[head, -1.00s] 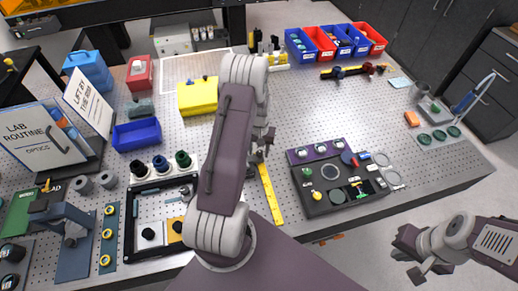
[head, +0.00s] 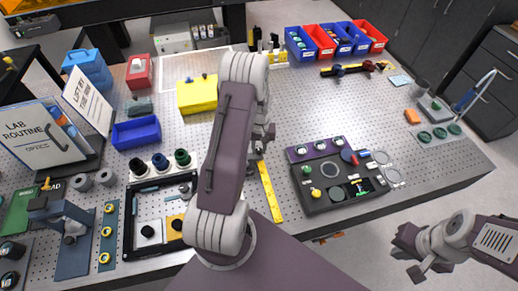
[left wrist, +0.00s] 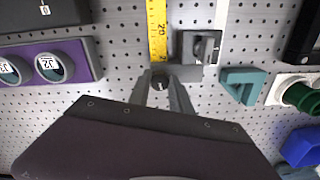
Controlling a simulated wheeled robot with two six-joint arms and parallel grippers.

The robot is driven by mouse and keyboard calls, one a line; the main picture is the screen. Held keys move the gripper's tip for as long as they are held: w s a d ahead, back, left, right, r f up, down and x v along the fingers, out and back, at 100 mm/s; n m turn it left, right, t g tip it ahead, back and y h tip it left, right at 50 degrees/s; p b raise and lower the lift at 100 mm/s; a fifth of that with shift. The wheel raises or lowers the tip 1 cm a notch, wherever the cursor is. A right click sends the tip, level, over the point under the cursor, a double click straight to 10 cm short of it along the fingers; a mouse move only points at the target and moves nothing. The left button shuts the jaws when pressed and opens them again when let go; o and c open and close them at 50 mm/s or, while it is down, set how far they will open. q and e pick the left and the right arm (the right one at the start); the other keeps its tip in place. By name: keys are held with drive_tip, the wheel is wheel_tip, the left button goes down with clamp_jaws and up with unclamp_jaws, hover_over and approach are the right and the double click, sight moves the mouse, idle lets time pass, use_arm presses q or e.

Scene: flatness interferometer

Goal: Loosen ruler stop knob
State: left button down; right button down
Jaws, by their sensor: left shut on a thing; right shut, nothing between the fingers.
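A yellow ruler (left wrist: 157,28) lies on the perforated metal table, and it also shows in the head view (head: 269,192). At its end in the left wrist view sits a grey stop block (left wrist: 186,72) with a small round knob (left wrist: 160,84). My left gripper (left wrist: 161,90) is shut on the knob, its fingertips on either side of it. In the head view my left arm covers much of the left gripper (head: 262,142), and the knob cannot be made out there. My right gripper (head: 408,250) is shut and empty, off the front edge of the table.
A small grey clamp block (left wrist: 206,46) and a teal bracket (left wrist: 242,86) are close to the stop. A dark panel with knobs (head: 318,203) lies right of the ruler. A yellow box (head: 197,97) and a blue tray (head: 136,133) stand left. The table's right middle is clear.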

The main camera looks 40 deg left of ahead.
use_arm(q)
drive_tip(key=n, duration=0.3)
drive_tip(key=shift+n+b, duration=0.3)
drive_tip(key=shift+b, duration=0.05)
drive_tip(key=n, duration=0.3)
drive_tip(key=shift+n+b, duration=0.3)
drive_tip(key=n, duration=0.3)
drive_tip(key=shift+w+n, duration=0.1)
drive_tip(key=shift+n, duration=0.2)
drive_tip(key=shift+n+b, duration=0.4)
drive_tip(key=shift+n, duration=1.7)
drive_tip(key=c, duration=1.2)
unclamp_jaws()
drive_tip(key=shift+o, duration=0.2)
